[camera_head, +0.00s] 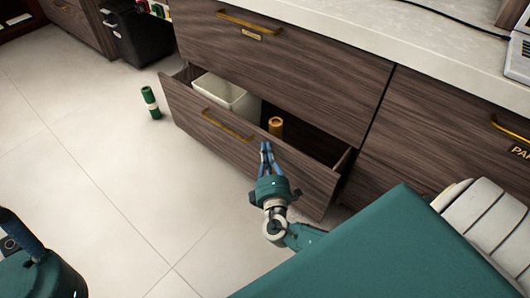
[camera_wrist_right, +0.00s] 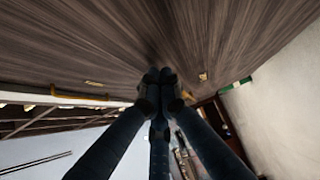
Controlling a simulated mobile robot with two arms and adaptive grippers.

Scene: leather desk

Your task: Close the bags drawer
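The open drawer (camera_head: 215,138) is the lower one of a dark wood cabinet, pulled out, with a gold handle on its front. Inside are a white bin (camera_head: 225,92) and an upright orange-brown cylinder (camera_head: 276,126). My right gripper (camera_head: 266,147) is at the top of the drawer front, near the cylinder; I cannot tell whether it touches the wood. Its fingers meet in the right wrist view (camera_wrist_right: 158,75), with nothing seen between them. Part of my left gripper (camera_head: 22,236) shows at the lower left; its fingertips are not clear.
A shut drawer (camera_head: 300,65) with a small gold label sits above the open one. A black bin (camera_head: 138,35) is further back. The floor in front is clear.

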